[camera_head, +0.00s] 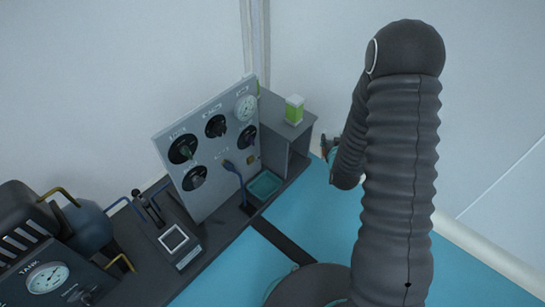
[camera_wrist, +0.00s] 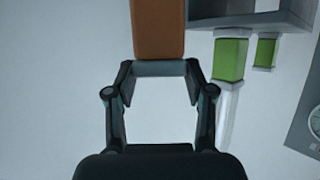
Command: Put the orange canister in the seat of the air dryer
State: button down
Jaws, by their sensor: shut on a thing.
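My gripper (camera_wrist: 160,66) is shut on the orange canister (camera_wrist: 158,28), a boxy orange block at the top of the wrist view. Its far end is cut off by the picture edge. In the head view the canister is hidden behind my dark ribbed arm; only a small part of the gripper seems to show beside the arm. A block with a white-edged square recess (camera_head: 173,238) stands at the lower left of the head view, beside the gauge panel. It looks like a seat, but I cannot tell for sure that it is the air dryer's.
An upright grey panel (camera_head: 207,150) carries gauges and knobs. A green canister (camera_head: 294,110) stands on a grey shelf (camera_head: 300,132); two green ones show in the wrist view (camera_wrist: 230,60). A teal tray (camera_head: 248,197) and a tank unit (camera_head: 85,262) are nearby. The blue tabletop (camera_head: 225,270) has free room.

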aim_at(174, 240)
jog(key=z, duration=1.3)
jog(key=k, duration=1.55)
jog(key=u, duration=1.3)
